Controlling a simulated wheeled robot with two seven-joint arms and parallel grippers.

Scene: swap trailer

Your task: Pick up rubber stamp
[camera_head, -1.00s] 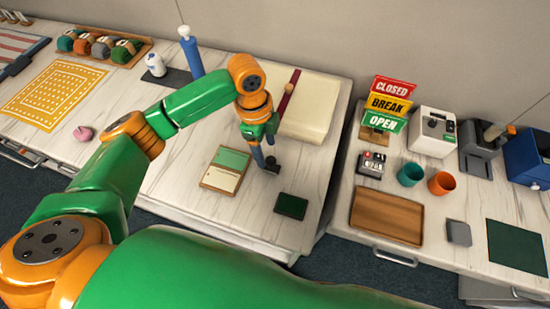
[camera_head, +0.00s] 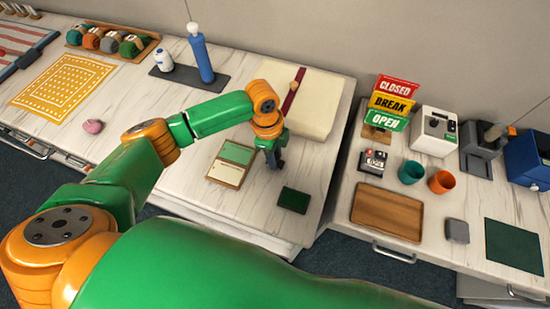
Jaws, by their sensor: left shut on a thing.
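My left gripper (camera_head: 274,157) points down over the white marbled table, between a green-and-cream card board (camera_head: 231,165) and a dark green pad (camera_head: 293,200). It is shut on the small dark rubber stamp (camera_head: 277,165), which is mostly hidden by the fingers. I cannot tell whether the stamp touches the tabletop. My right gripper is not in view.
Behind the gripper lies a cream book-like block (camera_head: 312,105) with a dark red strip. A blue bottle (camera_head: 201,57) stands on a dark mat at the back. The right table holds a wooden tray (camera_head: 388,213), cups and signs, across a gap.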

